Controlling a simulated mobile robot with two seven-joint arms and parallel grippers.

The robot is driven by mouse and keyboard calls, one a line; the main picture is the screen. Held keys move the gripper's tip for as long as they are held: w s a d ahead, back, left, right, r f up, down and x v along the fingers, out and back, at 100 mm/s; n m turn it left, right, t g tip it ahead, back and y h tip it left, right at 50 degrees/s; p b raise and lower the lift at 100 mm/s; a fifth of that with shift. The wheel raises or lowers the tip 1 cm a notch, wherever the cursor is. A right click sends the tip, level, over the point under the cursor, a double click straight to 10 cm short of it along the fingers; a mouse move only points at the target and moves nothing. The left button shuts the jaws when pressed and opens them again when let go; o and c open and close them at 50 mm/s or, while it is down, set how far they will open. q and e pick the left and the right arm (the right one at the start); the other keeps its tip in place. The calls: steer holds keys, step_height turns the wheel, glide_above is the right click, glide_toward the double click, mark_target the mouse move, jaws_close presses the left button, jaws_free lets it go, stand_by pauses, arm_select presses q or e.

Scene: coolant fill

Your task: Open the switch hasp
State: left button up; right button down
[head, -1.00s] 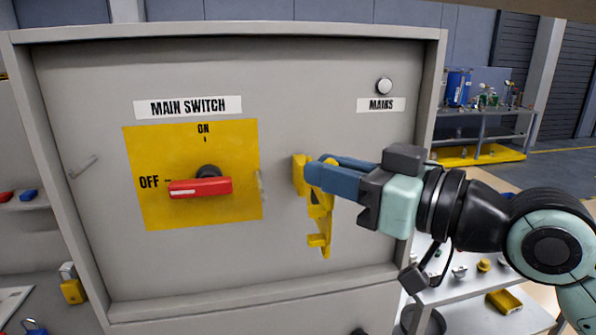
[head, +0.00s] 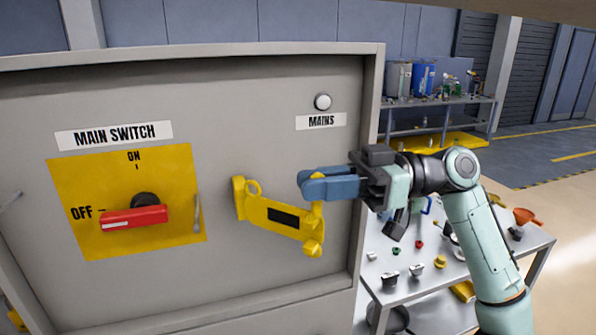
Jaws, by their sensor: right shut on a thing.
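The yellow switch hasp (head: 278,221) is on the grey cabinet front, to the right of the yellow switch plate (head: 83,192). Its plate with a dark slot reaches out rightward from a hinge end at its left, sloping slightly down. The red switch handle (head: 134,217) lies level, beside the OFF mark, uncovered. A small metal staple (head: 197,213) stands at the right edge of the plate. My right gripper (head: 308,186) is shut on the hasp's upper right part; its fingers hide the gripped spot. My left gripper is not in view.
The cabinet's right frame edge (head: 371,140) stands just behind my right gripper. A white MAINS lamp (head: 322,102) sits above. A low table (head: 394,294) with small parts is to the right, below my right arm. A shelf (head: 441,118) with canisters stands behind.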

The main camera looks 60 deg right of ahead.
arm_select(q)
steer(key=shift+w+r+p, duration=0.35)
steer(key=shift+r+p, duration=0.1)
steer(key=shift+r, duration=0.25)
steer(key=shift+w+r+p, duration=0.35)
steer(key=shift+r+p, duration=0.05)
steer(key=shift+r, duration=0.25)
arm_select(e)
steer(key=shift+w+d+n+g+y, duration=0.15)
steer(key=shift+d+n+g+y, duration=0.1)
steer(key=shift+d, duration=0.35)
steer(key=shift+w+d+n+g+y, duration=0.15)
steer(key=shift+d+g+y, duration=0.1)
steer(key=shift+d, duration=0.3)
steer(key=c, duration=1.2)
jaws_free()
steer(key=shift+w, duration=0.25)
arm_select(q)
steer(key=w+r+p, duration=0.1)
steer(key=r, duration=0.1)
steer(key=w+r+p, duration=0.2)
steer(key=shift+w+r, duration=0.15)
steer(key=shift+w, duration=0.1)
arm_select(e)
steer(key=v, duration=1.3)
